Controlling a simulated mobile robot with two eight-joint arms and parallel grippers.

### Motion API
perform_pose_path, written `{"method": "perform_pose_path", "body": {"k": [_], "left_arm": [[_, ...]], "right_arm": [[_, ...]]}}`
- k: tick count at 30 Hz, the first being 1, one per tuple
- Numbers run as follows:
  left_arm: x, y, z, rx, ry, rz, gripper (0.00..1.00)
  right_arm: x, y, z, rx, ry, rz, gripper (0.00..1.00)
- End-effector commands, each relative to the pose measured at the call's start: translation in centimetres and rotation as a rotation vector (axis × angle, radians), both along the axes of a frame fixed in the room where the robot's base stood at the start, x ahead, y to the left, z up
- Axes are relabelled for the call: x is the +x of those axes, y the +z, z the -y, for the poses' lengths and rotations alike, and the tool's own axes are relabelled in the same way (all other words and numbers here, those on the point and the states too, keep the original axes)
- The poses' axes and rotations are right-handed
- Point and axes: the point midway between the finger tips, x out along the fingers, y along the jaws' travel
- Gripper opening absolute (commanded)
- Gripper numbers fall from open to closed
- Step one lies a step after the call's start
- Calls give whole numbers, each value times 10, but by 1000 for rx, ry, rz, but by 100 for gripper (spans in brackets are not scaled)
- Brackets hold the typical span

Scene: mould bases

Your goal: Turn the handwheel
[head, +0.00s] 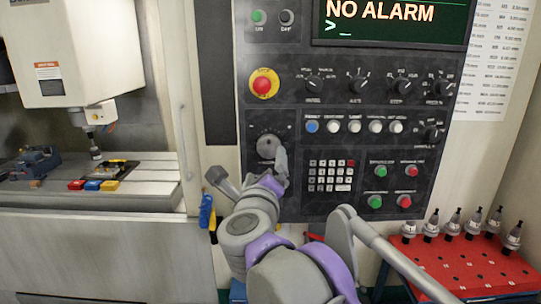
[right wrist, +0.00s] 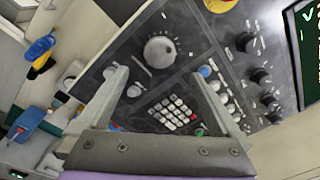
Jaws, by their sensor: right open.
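The handwheel (head: 268,146) is a round grey dial on the dark control panel, left of the keypad. In the right wrist view the handwheel (right wrist: 160,52) shows whole, with its small knob, beyond the fingertips and roughly between them. My right gripper (head: 250,168) is open in front of the panel, with one finger overlapping the lower right of the handwheel in the head view. In the right wrist view the open right gripper (right wrist: 158,72) has nothing between its fingers. I cannot tell whether a finger touches the wheel. My left gripper is not in view.
A red emergency button (head: 264,84) sits above the handwheel. The keypad (head: 330,175) and several coloured buttons are to its right. A red tray (head: 455,262) with several tool holders stands at the lower right. A machine bed (head: 140,200) with coloured blocks is at left.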

Motion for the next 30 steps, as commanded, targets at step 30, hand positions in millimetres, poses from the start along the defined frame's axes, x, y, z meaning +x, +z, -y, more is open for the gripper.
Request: {"method": "perform_pose_path", "body": {"k": [30], "left_arm": [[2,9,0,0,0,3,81]], "right_arm": [[100,0,8,-6,1,1,93]]}}
